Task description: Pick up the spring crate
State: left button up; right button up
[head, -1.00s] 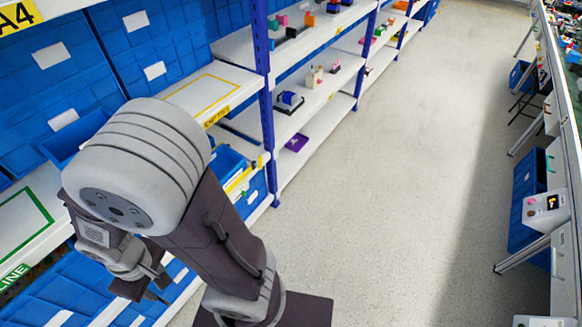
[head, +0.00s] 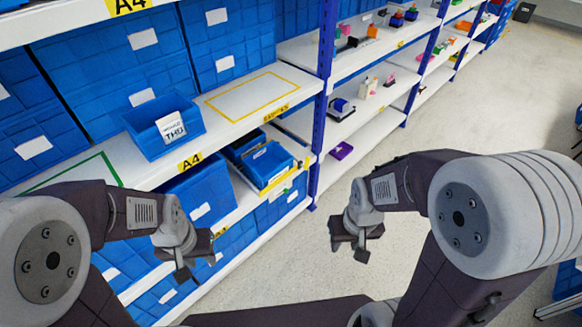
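A small open blue crate (head: 160,140) stands on the white shelf marked A4, at upper left in the head view. A white card with printed text sits at it; I cannot tell whether it is the spring crate. More open blue crates (head: 262,160) sit on the lower shelf to its right. My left gripper (head: 186,266) hangs in front of the shelving, below and apart from the A4 crate. My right gripper (head: 352,246) hangs over the floor, right of the shelving and touching nothing. Both look empty; their finger gaps are too unclear to read.
A bare yellow outlined area (head: 252,96) lies right of the A4 crate, and a green outline is to its left. Large blue bins (head: 110,60) stand behind. A blue post (head: 323,90) divides the shelving. The aisle floor (head: 480,110) is clear.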

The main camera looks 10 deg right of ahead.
aim_at(264, 166)
jog(key=i+u, duration=0.15)
jog(key=u, duration=0.2)
jog(key=i+l+u, duration=0.15)
jog(key=u, duration=0.25)
jog(key=i+l+u, duration=0.15)
jog(key=u, duration=0.2)
